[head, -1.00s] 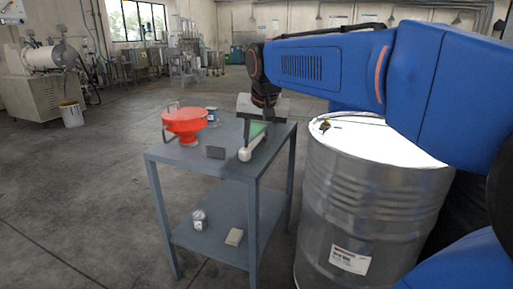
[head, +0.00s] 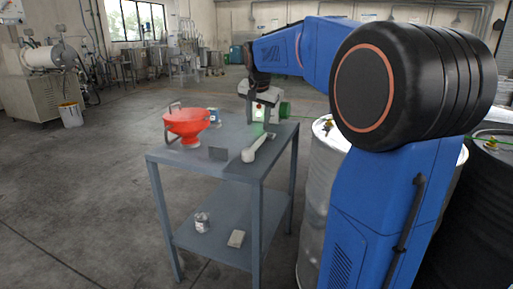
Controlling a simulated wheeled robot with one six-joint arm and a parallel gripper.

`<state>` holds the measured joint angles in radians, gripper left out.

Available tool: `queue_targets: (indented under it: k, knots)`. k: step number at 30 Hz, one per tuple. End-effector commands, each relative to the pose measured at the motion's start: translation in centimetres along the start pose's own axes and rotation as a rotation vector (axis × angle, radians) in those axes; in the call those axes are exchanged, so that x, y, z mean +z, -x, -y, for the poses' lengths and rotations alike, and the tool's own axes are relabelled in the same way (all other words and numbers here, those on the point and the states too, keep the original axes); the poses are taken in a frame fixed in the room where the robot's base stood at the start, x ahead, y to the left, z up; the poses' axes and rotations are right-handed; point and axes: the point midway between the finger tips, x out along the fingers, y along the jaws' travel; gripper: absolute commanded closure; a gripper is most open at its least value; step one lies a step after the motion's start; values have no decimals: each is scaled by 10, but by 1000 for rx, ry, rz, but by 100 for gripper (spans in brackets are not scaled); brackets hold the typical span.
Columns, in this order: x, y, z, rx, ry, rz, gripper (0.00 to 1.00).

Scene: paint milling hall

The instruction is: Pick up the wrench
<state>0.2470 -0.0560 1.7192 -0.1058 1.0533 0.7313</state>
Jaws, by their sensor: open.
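The wrench (head: 257,148) is a pale grey, long tool with a rounded near end. It lies on the right part of the grey table's (head: 220,163) top, pointing away from me. My gripper (head: 261,117) is open, with its fingers pointing down. It is at the far end of the wrench, seemingly above the tabletop and apart from the wrench. A green glow shows between the fingers. The wrench's far end is partly hard to make out there.
A red funnel-shaped vessel (head: 187,125) stands on the table's left, with a small blue-and-white can (head: 214,116) behind it. A small dark block (head: 218,154) lies left of the wrench. The lower shelf holds a can (head: 202,222) and a pale block (head: 236,239). Steel drums (head: 316,200) stand right.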

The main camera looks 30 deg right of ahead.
Motion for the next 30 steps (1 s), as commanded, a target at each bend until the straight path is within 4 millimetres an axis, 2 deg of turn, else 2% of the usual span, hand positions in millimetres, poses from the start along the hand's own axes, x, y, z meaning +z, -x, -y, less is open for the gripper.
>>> queue_targets:
  k: [6,17,24,30]
  knots:
    - [1,-38,-1,2,0,2,59]
    - [2,-64,-2,1,1,1,59]
    - [7,-95,-6,1,1,1,59]
    - [7,-108,-6,0,1,0,59]
